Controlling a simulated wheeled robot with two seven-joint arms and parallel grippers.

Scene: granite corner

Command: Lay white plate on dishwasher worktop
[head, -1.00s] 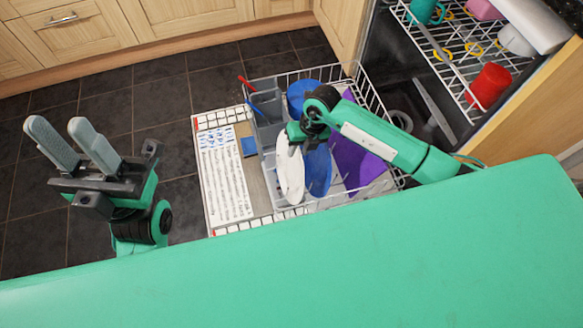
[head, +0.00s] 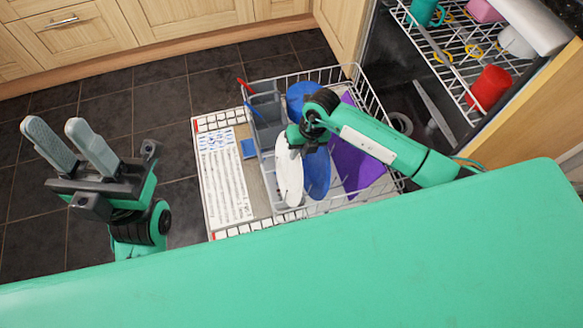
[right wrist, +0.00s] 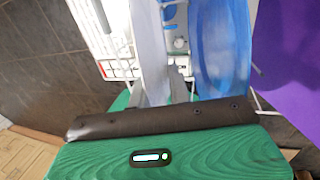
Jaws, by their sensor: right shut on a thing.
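The white plate (head: 289,178) stands on edge at the left side of the lower dishwasher rack (head: 375,100). It also shows edge-on in the right wrist view (right wrist: 150,45). My right gripper (head: 293,136) is shut on the plate's upper edge, and its fingertips are partly hidden in the head view. In the right wrist view, the grey fingers (right wrist: 158,88) lie on both sides of the plate. My left gripper (head: 58,130) is open and empty, well left of the rack. I cannot make out a clear worktop surface.
Right beside the white plate stands a blue plate (head: 317,175), then a purple plate (head: 355,165). A grey cutlery basket (head: 267,115) is behind left. The upper rack (head: 450,60) holds a red cup (head: 490,87) and other items. Dark floor lies open to the left.

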